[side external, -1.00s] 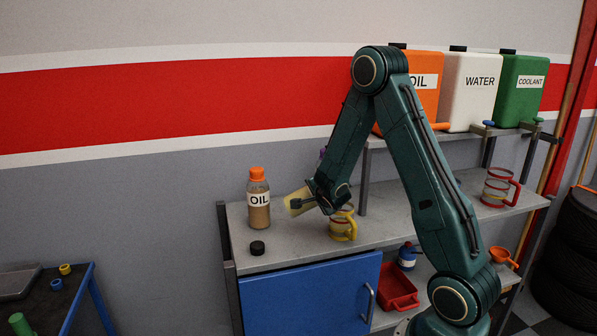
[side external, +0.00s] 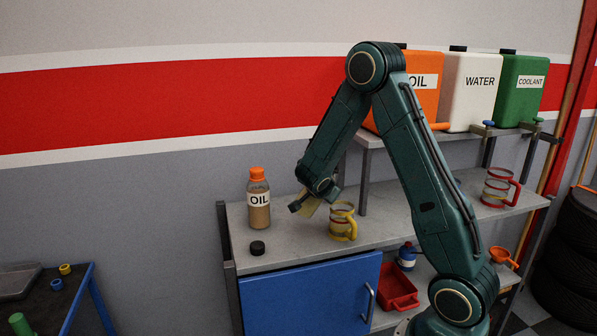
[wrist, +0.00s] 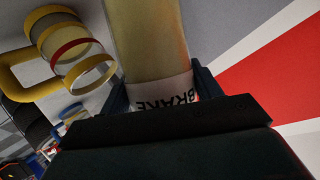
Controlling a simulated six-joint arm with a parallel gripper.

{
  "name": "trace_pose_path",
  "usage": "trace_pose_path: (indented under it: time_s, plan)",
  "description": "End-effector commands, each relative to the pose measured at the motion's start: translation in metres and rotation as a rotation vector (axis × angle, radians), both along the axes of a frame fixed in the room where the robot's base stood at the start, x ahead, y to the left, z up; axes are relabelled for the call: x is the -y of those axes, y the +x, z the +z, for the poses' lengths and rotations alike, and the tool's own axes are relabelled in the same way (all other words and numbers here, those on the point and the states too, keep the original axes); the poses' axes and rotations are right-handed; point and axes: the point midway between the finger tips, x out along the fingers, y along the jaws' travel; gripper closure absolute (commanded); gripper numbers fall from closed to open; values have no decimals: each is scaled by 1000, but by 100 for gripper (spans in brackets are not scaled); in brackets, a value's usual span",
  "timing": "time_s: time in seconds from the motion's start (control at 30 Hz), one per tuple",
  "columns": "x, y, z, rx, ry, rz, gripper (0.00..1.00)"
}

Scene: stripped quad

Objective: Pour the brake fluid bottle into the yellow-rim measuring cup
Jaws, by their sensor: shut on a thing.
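The brake fluid bottle (wrist: 150,45) is pale yellow with a white label reading BRAKE. My gripper (wrist: 163,92) is shut on it around the label. In the side view my gripper (side external: 303,205) is just left of the measuring cup, above the bench, and covers much of the bottle (side external: 311,208); its exact tilt is hard to tell. The yellow-rim measuring cup (side external: 342,223) stands upright on the bench, its yellow handle to the right. It shows at the left of the wrist view (wrist: 68,48), beside the bottle. The bottle's mouth and the cup's contents cannot be seen.
An orange-capped OIL bottle (side external: 259,203) and a black cap (side external: 257,248) are on the bench (side external: 285,247) at left. A red-rim cup (side external: 497,187) stands at right. OIL, WATER (side external: 468,90) and COOLANT canisters sit on the raised shelf behind.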

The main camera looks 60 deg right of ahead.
Motion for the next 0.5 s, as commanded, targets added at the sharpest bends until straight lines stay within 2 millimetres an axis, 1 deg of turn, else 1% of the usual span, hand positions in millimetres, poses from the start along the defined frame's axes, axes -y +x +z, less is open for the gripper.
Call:
trace_pose_path:
  time_s: [0.17,0.5]
  plan:
    - [-3,7,-6,-121,-68,3,78]
    - [-6,12,-16,-354,-186,0,78]
